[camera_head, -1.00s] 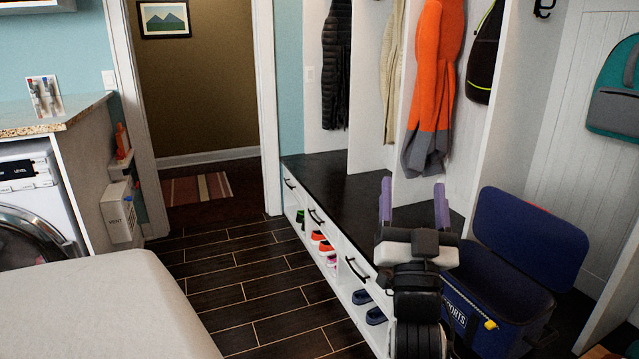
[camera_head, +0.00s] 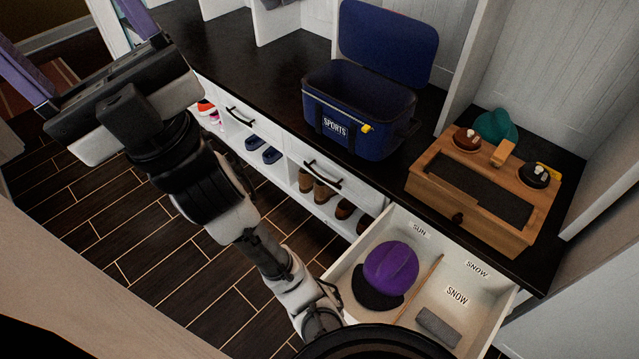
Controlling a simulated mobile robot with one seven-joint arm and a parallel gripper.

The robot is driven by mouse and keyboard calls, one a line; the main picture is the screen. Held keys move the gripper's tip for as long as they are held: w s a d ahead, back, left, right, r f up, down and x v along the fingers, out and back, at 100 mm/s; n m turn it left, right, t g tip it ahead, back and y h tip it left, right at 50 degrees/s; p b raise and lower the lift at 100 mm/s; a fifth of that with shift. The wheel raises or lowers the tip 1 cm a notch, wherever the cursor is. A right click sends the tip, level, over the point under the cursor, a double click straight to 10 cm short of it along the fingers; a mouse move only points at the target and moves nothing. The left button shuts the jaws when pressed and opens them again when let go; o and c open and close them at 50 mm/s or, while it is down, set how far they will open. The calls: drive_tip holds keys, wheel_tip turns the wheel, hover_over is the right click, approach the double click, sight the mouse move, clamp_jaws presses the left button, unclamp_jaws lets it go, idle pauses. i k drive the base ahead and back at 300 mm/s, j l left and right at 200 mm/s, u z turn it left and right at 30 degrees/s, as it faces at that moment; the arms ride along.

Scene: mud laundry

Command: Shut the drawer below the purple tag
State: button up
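An open white drawer (camera_head: 482,305) juts out from the bench at the lower right. It holds a purple cap (camera_head: 391,267), a thin stick and a grey rolled item, with SUN and SNOW labels inside. Its front is hidden behind my own body at the bottom edge. No purple tag shows. Two closed white drawers (camera_head: 322,174) with black handles are farther left along the bench. My gripper (camera_head: 68,28) is at the upper left, its two purple fingers apart, with nothing seen between them. It is far from the open drawer, pointing away from it.
On the dark bench top (camera_head: 250,62) stand an open blue SPORTS bag (camera_head: 358,108) and a wooden box (camera_head: 470,203) above the open drawer. Shoes (camera_head: 318,186) sit on the low shelf. The dark tiled floor (camera_head: 190,275) left of the drawer is clear.

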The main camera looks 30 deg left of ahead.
sight(469, 294)
drive_tip(key=k, duration=1.2)
drive_tip(key=i+l+u, duration=0.1)
drive_tip(key=l+u, duration=0.3)
drive_tip(key=l, duration=0.4)
drive_tip(key=i+j+z, duration=0.2)
drive_tip(key=j, duration=0.2)
drive_tip(key=i+j+z, duration=0.2)
drive_tip(key=j, duration=0.2)
